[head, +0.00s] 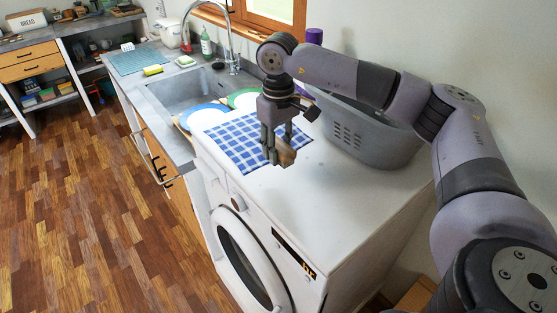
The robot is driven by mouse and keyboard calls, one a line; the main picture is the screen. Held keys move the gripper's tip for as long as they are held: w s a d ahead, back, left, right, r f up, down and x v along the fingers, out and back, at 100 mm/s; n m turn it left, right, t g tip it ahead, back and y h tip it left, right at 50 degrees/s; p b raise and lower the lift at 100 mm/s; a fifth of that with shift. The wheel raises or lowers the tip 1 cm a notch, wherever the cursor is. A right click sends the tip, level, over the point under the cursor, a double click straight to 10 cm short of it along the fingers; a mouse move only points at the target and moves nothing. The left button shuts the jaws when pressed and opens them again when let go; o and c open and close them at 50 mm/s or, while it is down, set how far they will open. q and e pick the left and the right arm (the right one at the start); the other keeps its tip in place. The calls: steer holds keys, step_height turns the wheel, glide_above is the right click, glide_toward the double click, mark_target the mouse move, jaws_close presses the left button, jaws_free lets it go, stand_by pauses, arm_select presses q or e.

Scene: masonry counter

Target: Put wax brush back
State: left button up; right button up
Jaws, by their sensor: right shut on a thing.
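My right gripper (279,148) points down above the white top of the washing machine (330,212), near the corner of a blue checked cloth (238,140). It is shut on a small tan, wooden-looking thing, likely the wax brush (286,157). The fingers hide part of the brush, and its bristles cannot be made out. I cannot tell for certain whether it touches the surface below. My left gripper is not in view.
A grey laundry basket (365,138) stands behind my right arm. Plates (205,117) lie beside the sink (185,92). A yellow sponge (152,70) and a green bottle (206,45) are farther back. The machine's front top is clear.

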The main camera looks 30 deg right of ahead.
mark_target(278, 176)
steer(key=shift+s+a+f, duration=0.2)
steer(key=shift+a+f, duration=0.1)
steer(key=shift+f, duration=0.25)
step_height(278, 176, down, 4)
steer(key=shift+w+d+f+p, duration=0.1)
steer(key=shift+d+f+p, duration=0.1)
steer(key=shift+p, duration=0.5)
steer(key=shift+a, duration=0.1)
steer(key=shift+r, duration=0.1)
steer(key=shift+a, duration=0.1)
steer(key=o, duration=1.1)
